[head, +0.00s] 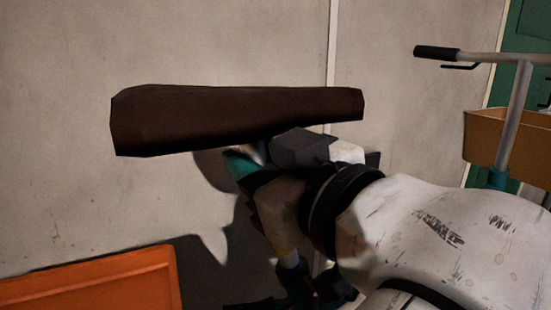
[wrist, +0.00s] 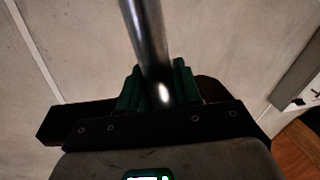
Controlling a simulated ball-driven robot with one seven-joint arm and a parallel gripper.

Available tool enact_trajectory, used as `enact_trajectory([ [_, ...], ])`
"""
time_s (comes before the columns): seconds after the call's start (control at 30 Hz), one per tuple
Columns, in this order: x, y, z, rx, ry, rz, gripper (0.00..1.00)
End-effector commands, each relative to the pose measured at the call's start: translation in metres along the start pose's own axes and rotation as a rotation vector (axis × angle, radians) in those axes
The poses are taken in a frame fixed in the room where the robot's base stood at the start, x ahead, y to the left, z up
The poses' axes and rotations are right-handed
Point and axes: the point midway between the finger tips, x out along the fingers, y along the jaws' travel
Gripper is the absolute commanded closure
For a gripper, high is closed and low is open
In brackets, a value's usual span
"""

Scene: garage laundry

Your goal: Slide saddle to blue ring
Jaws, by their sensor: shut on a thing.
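The saddle is a long dark brown wedge (head: 230,115), wide at its left end and narrower at its right, held in the air in front of a pale wall in the head view. My gripper (head: 255,157) is just below its middle. In the wrist view my gripper (wrist: 155,85) has its green fingers closed around a shiny metal post (wrist: 147,35). A dark end of the saddle (wrist: 58,122) shows beyond the gripper body, which hides most of it. A teal collar (head: 497,179) sits on a pale upright post at right; I cannot tell whether it is the blue ring.
A handlebar with a black grip (head: 436,52) and a tan box (head: 525,138) stand at the right. An orange panel (head: 95,290) is at lower left. The pale wall (head: 60,190) is close behind the saddle. An orange-brown surface (wrist: 300,152) shows at lower right in the wrist view.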

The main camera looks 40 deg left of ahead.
Motion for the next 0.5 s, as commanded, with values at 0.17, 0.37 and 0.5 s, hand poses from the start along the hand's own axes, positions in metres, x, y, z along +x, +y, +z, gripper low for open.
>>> enact_trajectory([
  [0.17,-0.0008,0.0008,-0.0073,-0.003,0.010,0.003,1.00],
  [0.37,-0.0008,0.0008,-0.0066,-0.003,0.009,0.003,0.65],
  [0.5,-0.0005,0.0006,-0.0055,-0.002,0.006,0.002,0.51],
])
